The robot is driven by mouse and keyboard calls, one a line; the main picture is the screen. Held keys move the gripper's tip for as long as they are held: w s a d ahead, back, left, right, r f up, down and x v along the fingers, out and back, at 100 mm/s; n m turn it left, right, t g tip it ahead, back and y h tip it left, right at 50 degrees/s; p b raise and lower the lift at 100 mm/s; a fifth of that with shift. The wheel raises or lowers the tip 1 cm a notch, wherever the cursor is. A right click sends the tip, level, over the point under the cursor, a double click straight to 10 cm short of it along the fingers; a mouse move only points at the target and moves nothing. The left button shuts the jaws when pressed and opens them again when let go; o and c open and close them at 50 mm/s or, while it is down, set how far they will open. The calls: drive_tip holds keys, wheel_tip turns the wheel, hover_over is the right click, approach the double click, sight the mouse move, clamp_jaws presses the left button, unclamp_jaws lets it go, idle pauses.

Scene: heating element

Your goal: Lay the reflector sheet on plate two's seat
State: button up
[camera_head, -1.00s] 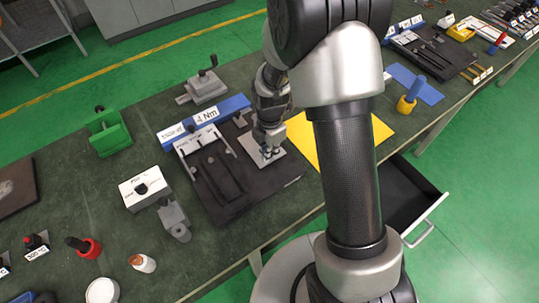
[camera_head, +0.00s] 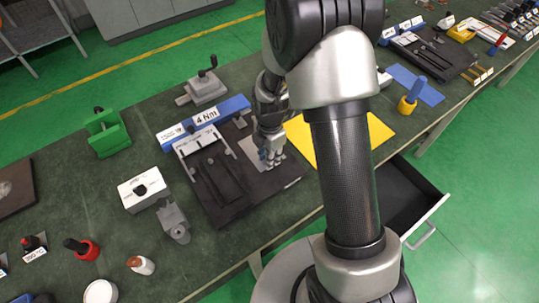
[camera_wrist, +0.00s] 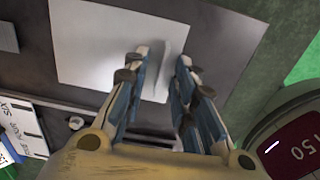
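The reflector sheet appears to be the pale grey square (camera_head: 250,150) lying flat on the nearer black plate (camera_head: 218,208). In the wrist view the sheet (camera_wrist: 100,45) is partly covered by my fingers. My gripper (camera_head: 270,160) is just over the sheet's right part. In the wrist view its two fingertips (camera_wrist: 163,57) are apart, with the sheet beneath and a grey streak between them, perhaps a shadow or raised tab. I cannot tell whether they touch it. A similar black plate (camera_head: 445,58) lies at the far right. I cannot read which plate is two.
A blue "4 Nm" block (camera_head: 208,120) stands behind the nearer plate, and a grey clamp (camera_head: 203,87) behind that. A yellow sheet (camera_head: 375,135) lies to the right, partly behind my arm. An open drawer (camera_head: 405,197) juts out in front. A white block (camera_head: 143,188) stands left.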

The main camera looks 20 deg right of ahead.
drive_tip(key=shift+r, duration=0.15)
wheel_tip(320, 180, up, 19)
drive_tip(key=s+m+p, duration=0.2)
drive_tip(key=m+p, duration=0.1)
drive_tip(key=m, duration=0.1)
drive_tip(key=s+r+m+t, duration=0.2)
drive_tip(key=s+r+m, duration=0.4)
drive_tip(key=s+m, duration=0.2)
drive_tip(key=s+r+m+t, duration=0.2)
drive_tip(key=s+r+m, duration=0.5)
drive_tip(key=s+m, duration=0.2)
drive_tip(key=shift+s+m, duration=0.3)
drive_tip(key=shift+s, duration=0.95)
drive_tip(key=shift+f, duration=0.1)
